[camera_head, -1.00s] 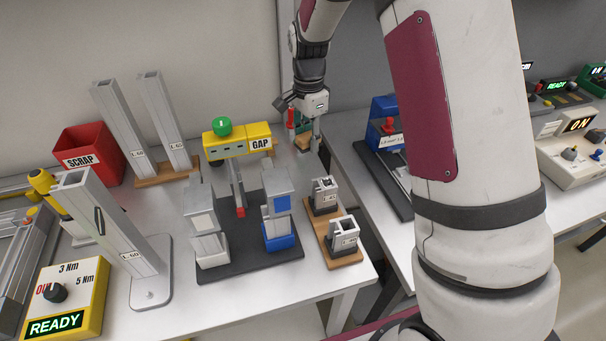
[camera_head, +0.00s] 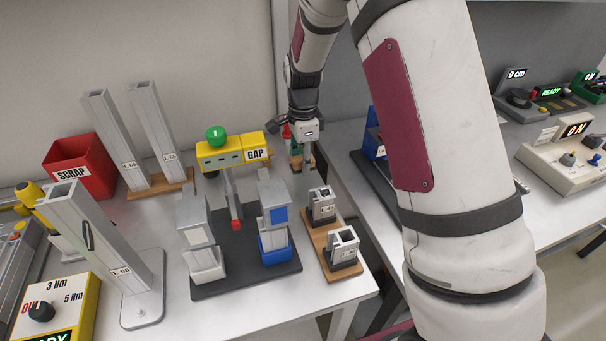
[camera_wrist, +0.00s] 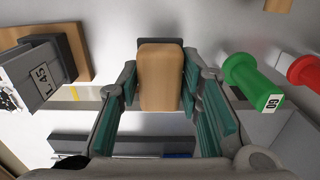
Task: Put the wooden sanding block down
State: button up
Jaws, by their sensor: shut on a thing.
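The wooden sanding block (camera_wrist: 160,78) is a tan, rounded block between the green-padded fingers of my gripper (camera_head: 302,160) in the wrist view. My gripper is shut on it. In the head view the gripper points down at the back right of the left table (camera_head: 345,291), behind the small profile pieces. The block is small and partly hidden by the fingers there. I cannot tell whether its underside touches the table.
A green GO button (camera_wrist: 252,82) and a red one (camera_wrist: 303,72) lie right of the gripper in the wrist view. An L45 profile (camera_wrist: 36,74) on a wooden board is at left. The yellow GAP gauge (camera_head: 232,152) stands left of the gripper.

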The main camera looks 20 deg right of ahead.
aim_at(303, 183)
jog(key=shift+f, duration=2.35)
jog(key=shift+f, duration=0.15)
jog(key=shift+f, duration=0.35)
jog(key=shift+o, duration=0.2)
jog(key=shift+s+f, duration=0.1)
jog(key=shift+f, duration=0.05)
jog(key=o, duration=1.2)
jog(key=shift+f, duration=0.1)
